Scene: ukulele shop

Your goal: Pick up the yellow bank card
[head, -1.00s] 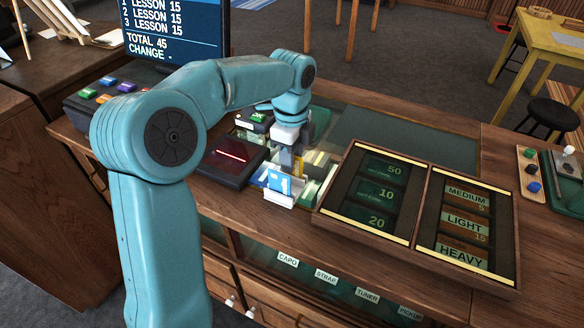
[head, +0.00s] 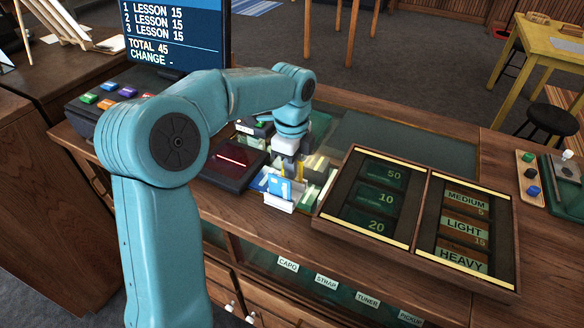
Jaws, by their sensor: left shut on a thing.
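My left gripper (head: 289,168) points down just behind a small white card holder (head: 278,204) on the counter. It is shut on a thin yellow piece, which I take to be the yellow bank card (head: 299,171). Most of the card is hidden by the fingers and by the blue card in front, so I cannot tell whether it is clear of the holder. The blue card (head: 279,187) stands upright in the holder. My right gripper is not in view.
A dark card reader with a red line (head: 232,163) lies left of the holder. A wooden tray with labelled compartments (head: 418,180) lies close on the right. A glass-topped section (head: 420,145) is behind. A monitor (head: 175,30) stands at the back left.

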